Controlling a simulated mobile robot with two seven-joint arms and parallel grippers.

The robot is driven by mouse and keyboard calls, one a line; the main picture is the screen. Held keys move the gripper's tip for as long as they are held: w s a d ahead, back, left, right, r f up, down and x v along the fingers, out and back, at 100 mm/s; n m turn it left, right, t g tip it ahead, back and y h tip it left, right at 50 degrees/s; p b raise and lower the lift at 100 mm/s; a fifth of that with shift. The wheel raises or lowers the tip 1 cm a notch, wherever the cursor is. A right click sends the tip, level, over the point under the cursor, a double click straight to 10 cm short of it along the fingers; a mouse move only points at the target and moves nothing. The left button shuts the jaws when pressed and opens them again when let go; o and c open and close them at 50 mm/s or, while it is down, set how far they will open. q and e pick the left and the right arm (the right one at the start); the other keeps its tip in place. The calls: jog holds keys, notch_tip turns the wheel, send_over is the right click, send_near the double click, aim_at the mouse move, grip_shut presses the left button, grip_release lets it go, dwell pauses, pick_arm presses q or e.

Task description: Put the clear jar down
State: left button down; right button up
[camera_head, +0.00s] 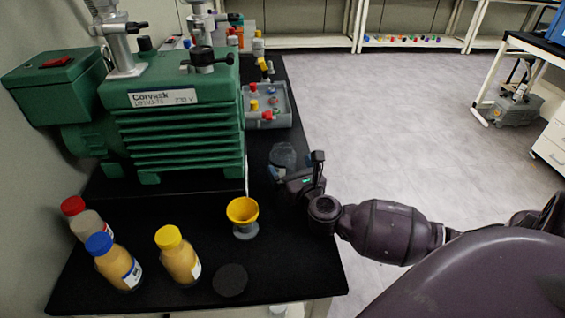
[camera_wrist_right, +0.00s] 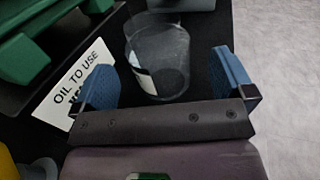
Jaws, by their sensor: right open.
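The clear jar (camera_head: 283,155) stands on the black bench top, right of the green pump. In the right wrist view the jar (camera_wrist_right: 158,62) is see-through, with a white label patch low on its left side. My right gripper (camera_head: 284,170) is at the near side of the jar. Its two blue fingers (camera_wrist_right: 165,80) are spread wide, with the jar between and just beyond them and a gap on both sides. The jar's base seems to rest on the bench, though the head view shows it only faintly. My left gripper is not in view.
The green pump (camera_head: 180,115) fills the left of the bench (camera_head: 190,293). A grey tray (camera_head: 281,113) with small parts lies behind the jar. A yellow funnel (camera_head: 242,210), a black disc (camera_head: 230,280) and several capped bottles (camera_head: 178,256) stand in front. The bench's right edge is close.

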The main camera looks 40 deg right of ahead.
aim_at(288, 167)
jog(key=x, duration=0.3)
jog(key=shift+w+a+f+b, duration=0.15)
jog(key=shift+w+f+b, duration=0.05)
jog(key=shift+f+b, duration=0.1)
jog(key=shift+w+r, duration=0.2)
jog(key=shift+w, duration=0.4)
